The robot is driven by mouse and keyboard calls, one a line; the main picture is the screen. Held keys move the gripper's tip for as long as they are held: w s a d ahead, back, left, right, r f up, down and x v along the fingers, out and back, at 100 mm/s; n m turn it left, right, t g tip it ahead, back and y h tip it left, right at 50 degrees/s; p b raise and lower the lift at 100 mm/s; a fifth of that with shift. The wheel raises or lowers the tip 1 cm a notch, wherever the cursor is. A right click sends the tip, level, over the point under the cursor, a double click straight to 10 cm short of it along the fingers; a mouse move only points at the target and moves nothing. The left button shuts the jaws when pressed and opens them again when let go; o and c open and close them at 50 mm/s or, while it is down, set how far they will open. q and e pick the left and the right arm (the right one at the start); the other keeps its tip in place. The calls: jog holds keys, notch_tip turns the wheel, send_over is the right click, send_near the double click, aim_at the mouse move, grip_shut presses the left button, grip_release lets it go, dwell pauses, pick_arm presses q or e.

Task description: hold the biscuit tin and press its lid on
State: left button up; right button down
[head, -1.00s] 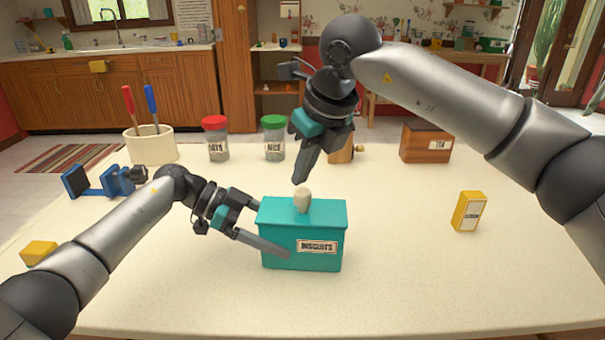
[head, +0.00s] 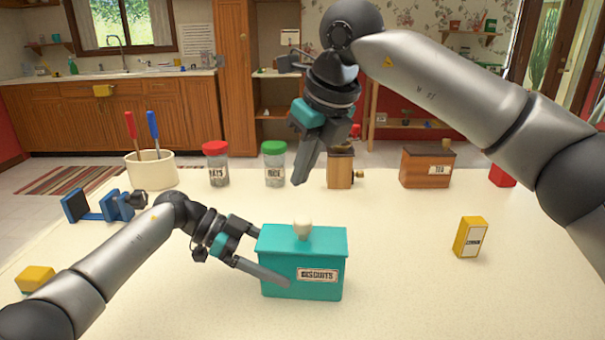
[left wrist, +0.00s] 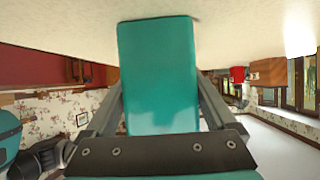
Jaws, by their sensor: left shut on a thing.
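The biscuit tin (head: 285,280) is a teal box with a "BISCUITS" label, upright on the counter. Its teal lid (head: 325,239) with a cream knob (head: 302,228) lies on top; I cannot tell whether it is fully down. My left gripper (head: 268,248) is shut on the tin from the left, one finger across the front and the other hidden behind. In the left wrist view the tin (left wrist: 158,75) stands between both fingers. My right gripper (head: 302,180) points down above the knob, apart from it. Its fingers overlap, so its opening is unclear.
Behind stand a red-lidded jar (head: 216,168), a green-lidded jar (head: 274,168), a wooden grinder (head: 340,172) and a tea box (head: 427,170). A yellow carton (head: 469,238) is at right. A blue clamp (head: 100,207) and utensil crock (head: 150,172) are left.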

pick_arm(q)
jog(key=o, duration=1)
